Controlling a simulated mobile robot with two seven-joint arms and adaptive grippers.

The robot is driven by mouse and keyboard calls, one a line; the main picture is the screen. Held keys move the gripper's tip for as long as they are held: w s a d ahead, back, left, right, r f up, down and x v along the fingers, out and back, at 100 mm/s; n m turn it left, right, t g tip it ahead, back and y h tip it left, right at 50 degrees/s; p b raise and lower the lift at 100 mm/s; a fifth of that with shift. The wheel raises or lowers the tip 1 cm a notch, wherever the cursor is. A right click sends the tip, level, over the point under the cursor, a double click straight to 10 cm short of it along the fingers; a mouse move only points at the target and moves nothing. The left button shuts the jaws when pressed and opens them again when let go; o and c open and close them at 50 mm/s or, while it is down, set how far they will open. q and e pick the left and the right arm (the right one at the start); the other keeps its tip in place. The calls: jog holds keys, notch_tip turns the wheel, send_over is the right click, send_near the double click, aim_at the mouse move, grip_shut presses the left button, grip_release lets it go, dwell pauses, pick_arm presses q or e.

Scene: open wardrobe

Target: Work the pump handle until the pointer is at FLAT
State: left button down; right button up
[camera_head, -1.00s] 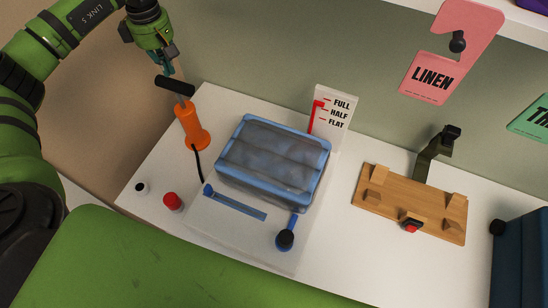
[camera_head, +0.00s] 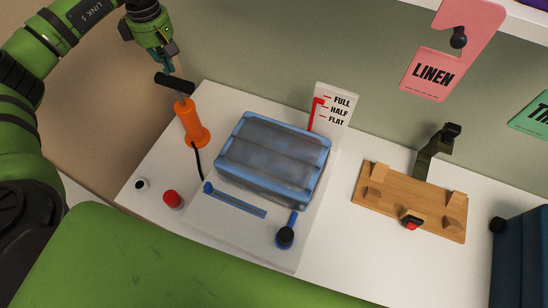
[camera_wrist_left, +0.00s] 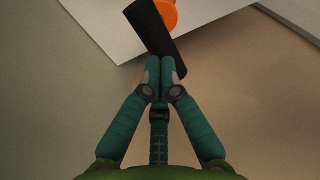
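The orange pump (camera_head: 192,124) stands upright at the back left of the white top, with a black crossbar handle (camera_head: 174,83) on its grey rod. My left gripper (camera_head: 168,70) is just above the handle. In the left wrist view its fingertips (camera_wrist_left: 160,68) are together and overlap the near end of the black handle (camera_wrist_left: 155,35); contact is unclear. The scale card (camera_head: 334,108) reads FULL, HALF and FLAT from top to bottom. Its red pointer (camera_head: 318,101) is near the upper part, about FULL. The clear blue-edged bag (camera_head: 273,160) looks puffed up. My right gripper is not in view.
A red knob (camera_head: 172,199) and a small black-and-white knob (camera_head: 141,185) are at the front left. A wooden board (camera_head: 410,202) with a dark bracket lies right. A pink LINEN tag (camera_head: 433,75) hangs behind.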

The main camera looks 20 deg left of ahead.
aim_at(172, 79)
pick_arm(q)
jog(key=shift+f+b, duration=2.75)
jog(key=shift+f, duration=1.6)
notch_tip(172, 79, up, 9)
jog(key=p, duration=0.7)
notch_tip(172, 79, down, 9)
jog(key=b, duration=0.6)
jog(key=shift+r, duration=0.4)
notch_tip(172, 79, up, 8)
jog(key=p, duration=0.6)
jog(key=shift+r+p, duration=0.15)
jog(key=shift+p, duration=0.15)
